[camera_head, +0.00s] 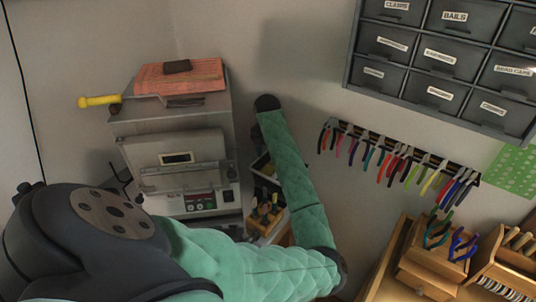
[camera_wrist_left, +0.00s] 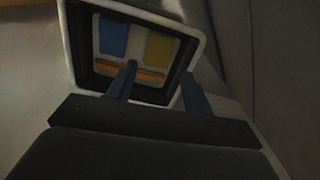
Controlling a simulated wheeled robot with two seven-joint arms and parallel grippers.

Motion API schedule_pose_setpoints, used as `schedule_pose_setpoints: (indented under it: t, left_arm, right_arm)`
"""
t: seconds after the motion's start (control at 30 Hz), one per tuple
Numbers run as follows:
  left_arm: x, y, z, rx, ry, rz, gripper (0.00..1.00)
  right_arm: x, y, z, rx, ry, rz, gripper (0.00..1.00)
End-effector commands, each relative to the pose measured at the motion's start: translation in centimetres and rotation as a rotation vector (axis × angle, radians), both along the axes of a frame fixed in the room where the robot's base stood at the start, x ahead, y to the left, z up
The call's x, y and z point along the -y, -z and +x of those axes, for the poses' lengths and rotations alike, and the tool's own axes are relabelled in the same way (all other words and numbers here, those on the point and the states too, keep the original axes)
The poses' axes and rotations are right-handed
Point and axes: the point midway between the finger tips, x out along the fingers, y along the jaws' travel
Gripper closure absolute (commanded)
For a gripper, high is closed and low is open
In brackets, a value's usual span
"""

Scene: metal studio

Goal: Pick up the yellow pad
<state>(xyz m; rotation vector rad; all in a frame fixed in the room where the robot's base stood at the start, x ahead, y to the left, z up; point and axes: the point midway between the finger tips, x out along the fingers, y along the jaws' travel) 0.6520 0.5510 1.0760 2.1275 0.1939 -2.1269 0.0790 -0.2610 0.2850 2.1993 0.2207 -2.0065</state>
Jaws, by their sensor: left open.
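The yellow pad (camera_wrist_left: 160,48) lies inside a white-rimmed, dark-walled container (camera_wrist_left: 178,22), beside a blue pad (camera_wrist_left: 113,37), in the left wrist view. An orange-brown strip (camera_wrist_left: 140,73) crosses the container below the pads. My left gripper (camera_wrist_left: 158,73) is open, its two fingers apart at the near side of the container, with nothing seen between them. In the head view my green-sleeved left arm reaches the container (camera_head: 260,164) and hides part of it. The left gripper is mostly hidden there. My right gripper is not in view.
A grey machine (camera_head: 180,165) stands left of the container, with an orange sheet (camera_head: 180,76) on top. A wooden holder with tools (camera_head: 264,215) stands just in front. Pliers hang on a wall rack (camera_head: 395,150) to the right, below grey labelled drawers (camera_head: 440,55).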

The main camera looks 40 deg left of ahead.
Motion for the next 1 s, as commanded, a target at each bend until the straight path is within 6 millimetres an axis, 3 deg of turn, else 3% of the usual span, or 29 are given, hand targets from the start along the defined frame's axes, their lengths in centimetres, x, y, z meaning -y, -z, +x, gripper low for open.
schedule_pose_setpoints:
  t: [0.37,0.77,1.0]
  left_arm:
    - [0.1,2.2,0.0,-0.002,0.001,0.001,0.49]
    - [0.3,5.9,0.2,-0.003,0.001,0.0,0.49]
    - [0.3,6.6,0.3,0.0,0.0,0.0,0.49]
  right_arm:
    - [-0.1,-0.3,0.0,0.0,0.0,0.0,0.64]
    - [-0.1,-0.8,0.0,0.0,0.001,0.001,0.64]
    - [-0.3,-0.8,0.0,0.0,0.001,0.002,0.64]
